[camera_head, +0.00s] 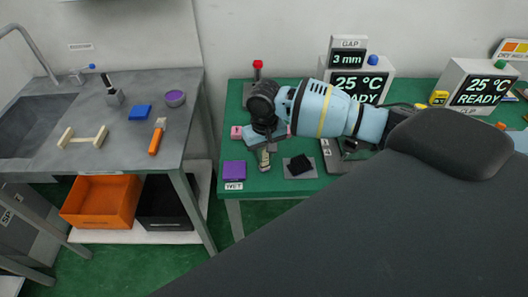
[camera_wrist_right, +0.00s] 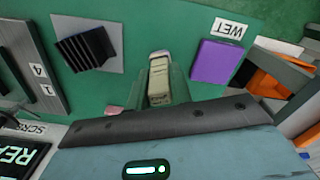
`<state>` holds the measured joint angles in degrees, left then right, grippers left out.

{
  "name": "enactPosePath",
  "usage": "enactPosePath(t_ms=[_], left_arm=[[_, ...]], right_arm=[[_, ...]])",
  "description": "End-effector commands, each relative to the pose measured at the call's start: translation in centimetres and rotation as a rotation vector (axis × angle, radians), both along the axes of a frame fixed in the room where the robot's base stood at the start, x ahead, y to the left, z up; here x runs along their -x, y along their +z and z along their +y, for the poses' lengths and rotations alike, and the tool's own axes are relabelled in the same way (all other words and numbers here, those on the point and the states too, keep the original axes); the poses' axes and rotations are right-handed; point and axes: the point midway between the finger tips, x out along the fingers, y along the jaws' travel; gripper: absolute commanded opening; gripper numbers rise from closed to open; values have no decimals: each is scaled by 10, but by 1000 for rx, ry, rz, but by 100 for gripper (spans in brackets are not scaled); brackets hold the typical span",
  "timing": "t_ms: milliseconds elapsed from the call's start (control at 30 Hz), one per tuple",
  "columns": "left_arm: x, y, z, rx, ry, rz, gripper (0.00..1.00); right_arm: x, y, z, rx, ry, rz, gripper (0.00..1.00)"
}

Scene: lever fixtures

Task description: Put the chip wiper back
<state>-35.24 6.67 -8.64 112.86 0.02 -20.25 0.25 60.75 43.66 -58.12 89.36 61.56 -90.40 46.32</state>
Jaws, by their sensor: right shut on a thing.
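My right gripper (camera_head: 265,146) points down over the green bench. It is shut on a small grey-beige piece with a pale tip, which I take to be the chip wiper (camera_wrist_right: 160,85); its end also shows below the gripper in the head view (camera_head: 264,160). The gripper hides much of it, and I cannot tell whether it touches the bench. A black ridged block (camera_head: 301,165) stands on a grey plate beside it, to the right in the head view. A purple pad (camera_head: 234,170) with a WET label lies to the left. My left gripper is not in view.
Two READY display units (camera_head: 484,88) stand at the back, one partly behind my arm. A red-topped post (camera_head: 258,70) stands behind the gripper. The grey side table (camera_head: 100,160) holds an orange-handled tool (camera_head: 156,140), a blue block (camera_head: 140,112) and a purple-filled bowl (camera_head: 175,98).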

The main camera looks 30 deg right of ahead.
Motion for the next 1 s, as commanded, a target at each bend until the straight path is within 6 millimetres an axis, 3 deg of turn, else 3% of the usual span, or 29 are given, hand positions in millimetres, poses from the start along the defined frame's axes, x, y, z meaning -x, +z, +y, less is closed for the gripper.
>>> enactPosePath(t_ms=[233,267,433,767,1000], left_arm=[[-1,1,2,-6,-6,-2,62],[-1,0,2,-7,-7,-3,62],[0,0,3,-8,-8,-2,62],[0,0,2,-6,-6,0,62],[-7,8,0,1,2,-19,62]], right_arm=[[0,-2,0,-1,-1,-1,1],[0,-2,0,-1,-1,-1,23],[0,-2,0,-1,-1,-1,43],[0,1,0,-1,0,-2,43],[-2,36,0,-2,0,-8,43]])
